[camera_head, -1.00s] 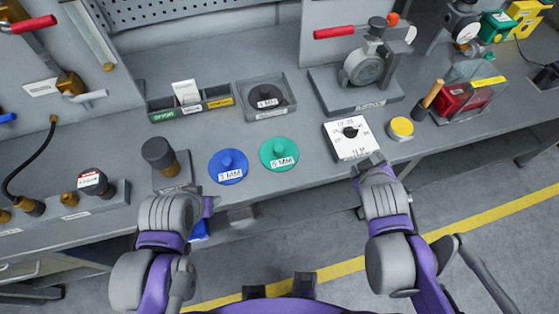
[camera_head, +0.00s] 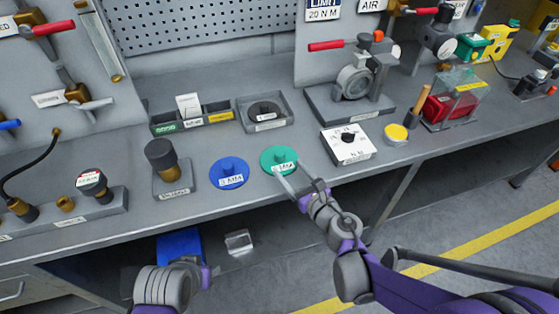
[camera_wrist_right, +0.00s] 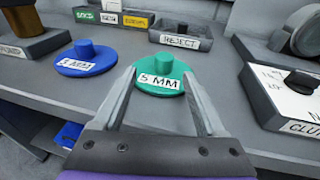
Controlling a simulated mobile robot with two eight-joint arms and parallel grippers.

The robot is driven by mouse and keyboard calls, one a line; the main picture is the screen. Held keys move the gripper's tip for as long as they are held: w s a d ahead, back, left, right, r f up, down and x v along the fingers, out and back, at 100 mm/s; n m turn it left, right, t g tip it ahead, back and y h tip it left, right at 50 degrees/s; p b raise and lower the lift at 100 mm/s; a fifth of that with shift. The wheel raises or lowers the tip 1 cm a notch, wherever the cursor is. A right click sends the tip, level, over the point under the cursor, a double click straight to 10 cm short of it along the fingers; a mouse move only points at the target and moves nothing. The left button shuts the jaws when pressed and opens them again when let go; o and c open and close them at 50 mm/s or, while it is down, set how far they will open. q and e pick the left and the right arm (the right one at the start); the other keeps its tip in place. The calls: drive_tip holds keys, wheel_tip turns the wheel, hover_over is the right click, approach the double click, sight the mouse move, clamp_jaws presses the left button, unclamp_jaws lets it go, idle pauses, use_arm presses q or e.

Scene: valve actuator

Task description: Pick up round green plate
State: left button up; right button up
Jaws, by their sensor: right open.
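The round green plate (camera_head: 279,158) lies flat on the workbench, with a knob in its middle and a white label. In the right wrist view the green plate (camera_wrist_right: 158,68) shows between and just beyond my fingers, its label reading 5 MM. My right gripper (camera_head: 285,176) is open and empty at the plate's near edge; its two fingers also show in the right wrist view (camera_wrist_right: 158,88), spread on either side of the label. I cannot tell whether they touch the plate. My left arm shows at the lower left, below the bench edge, and its fingers are not visible.
A round blue plate (camera_head: 229,173) lies just left of the green one. A white dial box (camera_head: 347,144) stands to the right, with a yellow knob (camera_head: 396,134) beyond it. A grey REJECT tray (camera_head: 266,113) and a dark divided bin (camera_head: 190,118) stand behind.

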sight(282, 158)
drive_tip(key=x, duration=0.6)
drive_tip(key=shift+w+d, duration=0.1)
drive_tip(key=shift+d, duration=0.25)
clamp_jaws()
idle(1.1)
